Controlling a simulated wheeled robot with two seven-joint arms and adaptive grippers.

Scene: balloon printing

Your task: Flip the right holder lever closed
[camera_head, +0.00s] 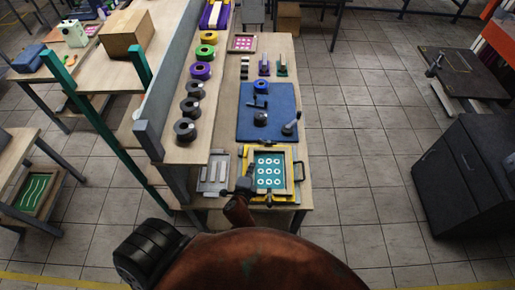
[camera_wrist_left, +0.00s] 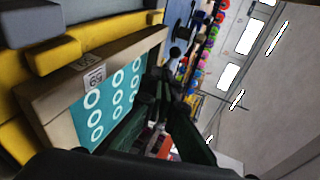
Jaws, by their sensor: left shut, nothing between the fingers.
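The printing frame (camera_head: 285,158) is wooden with a teal screen of white rings, held in a yellow jig (camera_head: 287,197) at the near end of the table. A black handle-like part (camera_head: 300,171) stands at the frame's right side; I cannot tell whether it is the right holder lever or how it is set. My left gripper (camera_head: 243,187) is shut and empty, over the frame's near left corner. In the left wrist view the wooden frame (camera_wrist_left: 55,92) lies left of my dark fingers (camera_wrist_left: 182,105). No lever is clear there. My right gripper is out of view.
A grey metal tray (camera_head: 214,174) lies left of the jig. A blue mat (camera_head: 279,130) with black tools lies behind it. Rolls of tape (camera_head: 185,130) line the raised shelf on the left. The tiled floor right of the table is clear up to a dark cabinet (camera_head: 462,170).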

